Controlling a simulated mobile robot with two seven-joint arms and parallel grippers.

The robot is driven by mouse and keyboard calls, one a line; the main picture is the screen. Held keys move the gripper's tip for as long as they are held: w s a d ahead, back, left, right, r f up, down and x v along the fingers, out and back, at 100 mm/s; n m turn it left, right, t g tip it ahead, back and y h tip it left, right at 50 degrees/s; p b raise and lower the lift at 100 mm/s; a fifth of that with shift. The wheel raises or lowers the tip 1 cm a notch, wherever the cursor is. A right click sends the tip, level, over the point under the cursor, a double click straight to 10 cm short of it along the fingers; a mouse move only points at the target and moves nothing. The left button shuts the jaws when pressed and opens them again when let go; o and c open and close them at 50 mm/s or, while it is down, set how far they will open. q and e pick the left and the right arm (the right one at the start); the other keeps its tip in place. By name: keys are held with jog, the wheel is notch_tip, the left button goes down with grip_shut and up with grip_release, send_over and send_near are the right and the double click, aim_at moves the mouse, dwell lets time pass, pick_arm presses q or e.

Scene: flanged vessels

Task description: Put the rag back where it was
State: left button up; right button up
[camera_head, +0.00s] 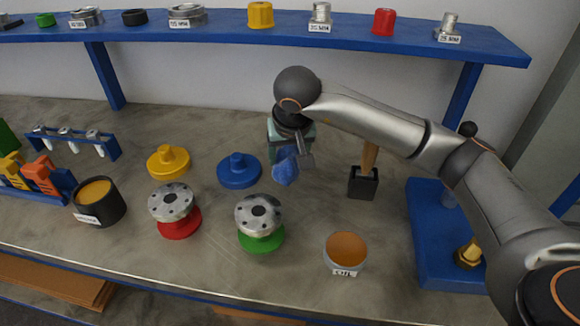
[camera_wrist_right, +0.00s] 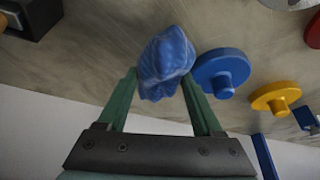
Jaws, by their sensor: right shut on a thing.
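The blue rag (camera_head: 286,168) is crumpled and held by my right gripper (camera_head: 288,151), above the back middle of the bench. In the right wrist view the rag (camera_wrist_right: 167,62) sits between the two green fingers of my right gripper (camera_wrist_right: 160,78), which are shut on it. In the head view the rag hangs just right of the blue flanged plug (camera_head: 239,170). I cannot tell whether the rag touches the bench top. My left gripper is in no view.
A black holder with a wooden handle (camera_head: 363,183) stands right of the rag. The oil cup (camera_head: 346,254), green-based vessel (camera_head: 260,222), red-based vessel (camera_head: 173,208) and yellow plug (camera_head: 168,161) stand nearby. A blue shelf (camera_head: 215,29) overhangs the back.

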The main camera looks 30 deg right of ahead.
aim_at(290, 167)
jog(key=shift+w+d+f, duration=0.1)
jog(key=shift+d+f, duration=0.05)
jog(key=shift+f, duration=0.8)
jog(key=shift+d+f, duration=0.15)
jog(key=shift+f, duration=0.8)
jog(key=shift+f, duration=0.1)
jog(key=o, duration=1.3)
jog(key=shift+r, duration=0.25)
jog(key=v, duration=1.1)
jog(key=shift+a+r, duration=0.1)
jog(key=shift+r, duration=0.25)
